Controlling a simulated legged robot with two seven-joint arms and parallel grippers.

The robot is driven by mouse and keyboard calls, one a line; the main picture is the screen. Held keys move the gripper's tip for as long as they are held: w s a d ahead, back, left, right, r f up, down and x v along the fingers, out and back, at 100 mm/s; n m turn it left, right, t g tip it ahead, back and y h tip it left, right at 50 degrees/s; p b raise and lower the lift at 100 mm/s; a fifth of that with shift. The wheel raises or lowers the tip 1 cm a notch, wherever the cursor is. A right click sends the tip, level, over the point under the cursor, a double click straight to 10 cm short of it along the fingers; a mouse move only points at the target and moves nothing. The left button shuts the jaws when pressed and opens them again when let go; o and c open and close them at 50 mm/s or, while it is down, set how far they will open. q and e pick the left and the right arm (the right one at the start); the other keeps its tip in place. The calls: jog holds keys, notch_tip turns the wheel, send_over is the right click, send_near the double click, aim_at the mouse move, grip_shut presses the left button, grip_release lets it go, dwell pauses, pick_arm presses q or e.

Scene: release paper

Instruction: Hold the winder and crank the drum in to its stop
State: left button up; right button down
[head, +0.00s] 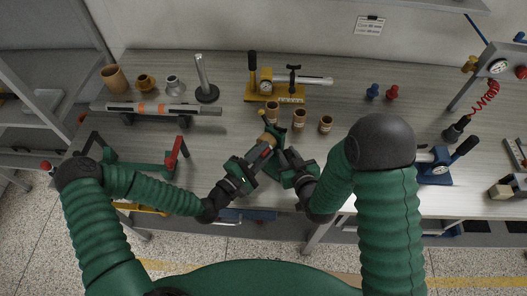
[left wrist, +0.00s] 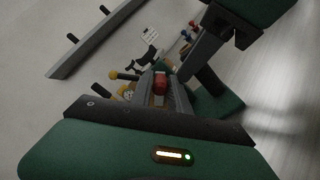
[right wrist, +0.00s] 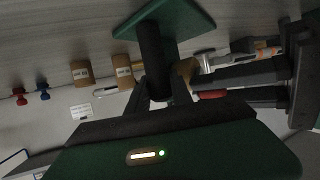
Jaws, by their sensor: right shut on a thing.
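The winder has a green body (head: 279,131), a tan drum (head: 267,139) and a small red crank knob (head: 265,153). It is in front of the tan cups in the head view. In the right wrist view my right gripper (right wrist: 158,103) is shut on its black post (right wrist: 152,55), below a green plate (right wrist: 165,22). My left gripper (head: 262,158) is at the crank side. In the left wrist view the red knob (left wrist: 160,84) lies between its two parted fingers; contact cannot be told. The drum (right wrist: 186,70) is partly hidden by the post.
Tan cups (head: 299,119) and a yellow gauge stand (head: 275,93) are just behind. A green frame with a red lever (head: 176,152) stands left, a banded tube (head: 150,108) behind it. A blue device (head: 434,168) stands right; pegs (head: 391,92) stand at the back.

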pick_arm(q)
grip_shut()
jog(key=shift+f+m, duration=0.1)
jog(key=shift+m, duration=0.2)
jog(key=m, duration=0.2)
jog(key=f+m, duration=0.1)
jog(key=shift+s+d+m, duration=0.25)
jog(key=shift+d+m, duration=0.05)
jog(key=shift+d, duration=0.05)
jog(key=m, duration=0.1)
jog(key=f+m, duration=0.1)
jog(key=shift+s+d+m, duration=0.1)
jog(key=shift+m, duration=0.3)
jog(key=f+m, duration=0.1)
jog(key=m, duration=0.3)
jog(key=shift+f, duration=0.4)
jog(key=shift+a+f+m, duration=0.15)
jog(key=shift+f+m, duration=0.25)
jog(key=shift+m, duration=0.75)
jog(key=shift+a+f+m, duration=0.1)
jog(key=shift+f+m, duration=0.25)
jog(key=shift+m, duration=0.8)
